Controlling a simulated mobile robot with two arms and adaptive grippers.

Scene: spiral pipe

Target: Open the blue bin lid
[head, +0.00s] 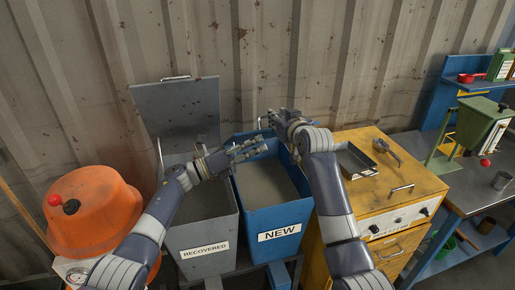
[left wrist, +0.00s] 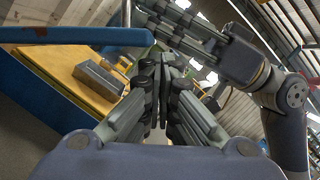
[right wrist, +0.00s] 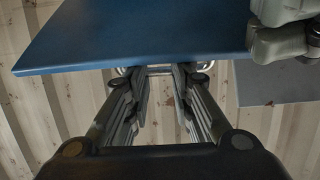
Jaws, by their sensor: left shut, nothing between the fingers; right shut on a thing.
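The blue bin (head: 265,245), labelled NEW, has its inside showing. Its blue lid (right wrist: 140,35) fills the top of the right wrist view; in the head view only a little blue shows at the bin's back, partly hidden by my grippers. My right gripper (head: 268,120) is shut on the lid's metal handle (right wrist: 160,70) at the bin's back. My left gripper (head: 262,147) is shut and empty over the back part of the blue bin, just below the right one. Its closed fingers (left wrist: 163,70) show in the left wrist view. I cannot tell whether it touches the lid.
A grey bin (head: 205,250), labelled RECOVERED, stands at left with its grey lid (head: 180,108) upright. An orange domed machine (head: 95,215) is further left. A yellow cabinet (head: 400,175) with a metal tray (head: 354,160) stands close at right. A corrugated wall (head: 240,55) is behind.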

